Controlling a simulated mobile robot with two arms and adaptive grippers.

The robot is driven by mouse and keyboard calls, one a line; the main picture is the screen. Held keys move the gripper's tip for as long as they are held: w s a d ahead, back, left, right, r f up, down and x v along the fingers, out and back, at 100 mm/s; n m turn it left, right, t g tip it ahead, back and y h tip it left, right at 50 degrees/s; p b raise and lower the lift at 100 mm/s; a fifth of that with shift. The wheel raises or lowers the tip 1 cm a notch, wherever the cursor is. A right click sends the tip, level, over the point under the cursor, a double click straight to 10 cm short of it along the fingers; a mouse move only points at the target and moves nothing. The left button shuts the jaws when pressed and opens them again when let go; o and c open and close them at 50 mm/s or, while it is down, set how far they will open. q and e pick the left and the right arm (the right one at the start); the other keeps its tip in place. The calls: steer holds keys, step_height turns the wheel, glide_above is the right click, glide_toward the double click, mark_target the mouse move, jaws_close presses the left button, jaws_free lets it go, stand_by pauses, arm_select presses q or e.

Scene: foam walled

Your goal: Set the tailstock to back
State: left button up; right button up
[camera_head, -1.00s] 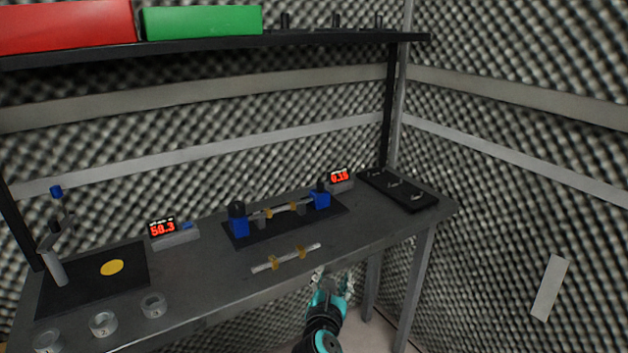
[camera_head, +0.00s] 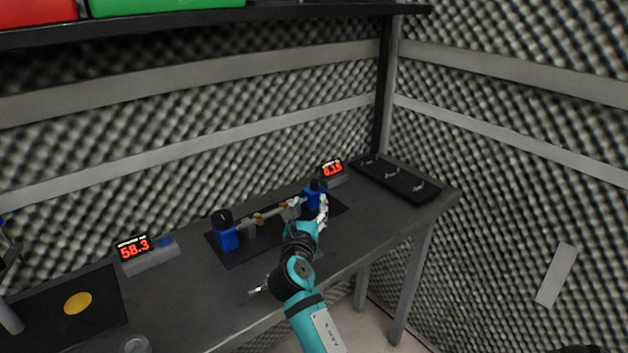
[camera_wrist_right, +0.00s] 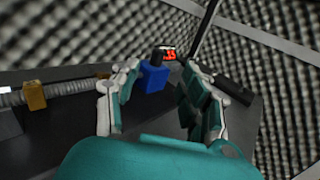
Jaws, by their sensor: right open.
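The tailstock, a blue block with a dark knob (camera_head: 311,196), stands at the right end of the black fixture plate (camera_head: 240,256). In the right wrist view the blue block (camera_wrist_right: 154,78) lies ahead, between the two fingers. My right gripper (camera_head: 312,208) is open and close in front of the tailstock; it also shows in the right wrist view (camera_wrist_right: 158,100). Whether a finger touches the block I cannot tell. A second blue block (camera_head: 229,238) stands at the plate's left end, with a rod and brass-coloured pieces (camera_head: 259,219) between the blocks. My left gripper is not in view.
A red display (camera_head: 332,168) reading 0.15 stands behind the tailstock; another (camera_head: 135,248) reads 58.3. A black tray (camera_head: 390,178) with small pieces lies right. A loose rod (camera_head: 258,290) lies partly behind my arm. A shelf (camera_head: 200,22) hangs above.

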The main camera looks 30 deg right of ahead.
mark_target(314, 183)
steer(key=x, duration=1)
steer(key=shift+w+f+b, duration=0.1)
steer(key=shift+w+b, duration=0.05)
steer(key=shift+b, duration=0.15)
steer(key=shift+w+d, duration=0.35)
steer(key=shift+w, duration=0.1)
steer(key=shift+d, duration=0.1)
jaws_close()
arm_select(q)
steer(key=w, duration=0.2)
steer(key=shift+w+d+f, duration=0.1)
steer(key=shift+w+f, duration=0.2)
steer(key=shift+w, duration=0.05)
arm_select(e)
steer(key=shift+w, duration=0.1)
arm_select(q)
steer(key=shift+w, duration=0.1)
arm_select(e)
steer(key=shift+w+f, duration=0.1)
steer(key=shift+f, duration=0.1)
